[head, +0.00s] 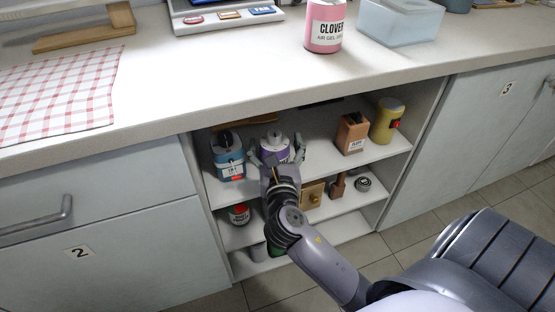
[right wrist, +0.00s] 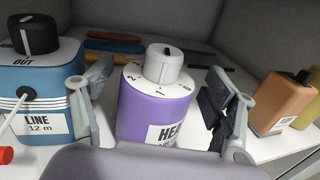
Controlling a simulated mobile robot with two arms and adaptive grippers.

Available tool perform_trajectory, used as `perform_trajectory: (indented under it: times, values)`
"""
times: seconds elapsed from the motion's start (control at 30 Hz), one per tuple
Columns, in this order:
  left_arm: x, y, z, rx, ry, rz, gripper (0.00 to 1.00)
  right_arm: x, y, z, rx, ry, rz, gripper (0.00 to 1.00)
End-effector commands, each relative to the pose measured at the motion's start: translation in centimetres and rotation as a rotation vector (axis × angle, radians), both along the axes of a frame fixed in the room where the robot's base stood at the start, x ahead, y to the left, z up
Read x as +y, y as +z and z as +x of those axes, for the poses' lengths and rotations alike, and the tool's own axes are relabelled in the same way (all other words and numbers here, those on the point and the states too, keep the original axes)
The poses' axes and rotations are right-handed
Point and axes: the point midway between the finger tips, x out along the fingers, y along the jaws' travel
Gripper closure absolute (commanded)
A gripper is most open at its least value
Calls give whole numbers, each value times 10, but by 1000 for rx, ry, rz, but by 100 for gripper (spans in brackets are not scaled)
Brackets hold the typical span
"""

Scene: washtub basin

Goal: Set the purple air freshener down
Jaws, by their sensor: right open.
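The purple air freshener (head: 277,150) is a purple cylinder with a white top and a grey-white knob. It stands upright on the upper shelf of the open cabinet. In the right wrist view the purple air freshener (right wrist: 150,105) shows a label reading "HEA", partly hidden by my gripper's body. My right gripper (head: 276,158) is open, with one finger on each side of it. In the right wrist view a gap shows at the right finger; the left finger is close to its side, and I cannot tell whether it touches. My left gripper is not in view.
A blue line box (right wrist: 40,95) stands close on the left. The countertop (head: 215,75) overhangs the shelf. A pink "CLOVER" can (head: 324,28) is on it.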

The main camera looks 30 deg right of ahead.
Motion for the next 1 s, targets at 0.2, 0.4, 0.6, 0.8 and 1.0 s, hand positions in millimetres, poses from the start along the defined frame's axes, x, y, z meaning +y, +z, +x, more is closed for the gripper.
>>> perform_trajectory:
  times: [0.2,0.4,0.6,0.8,1.0]
  values:
    - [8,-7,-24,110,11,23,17,22,-1,-41,5,2,4,21]
    - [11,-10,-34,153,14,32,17,41,0,-75,4,0,3,21]
    - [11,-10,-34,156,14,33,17,51,0,-93,0,-1,7,21]
    - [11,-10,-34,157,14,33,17,37,-24,-105,-41,-68,334,21]
    - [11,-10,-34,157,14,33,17,25,-88,-134,-149,-333,1106,21]
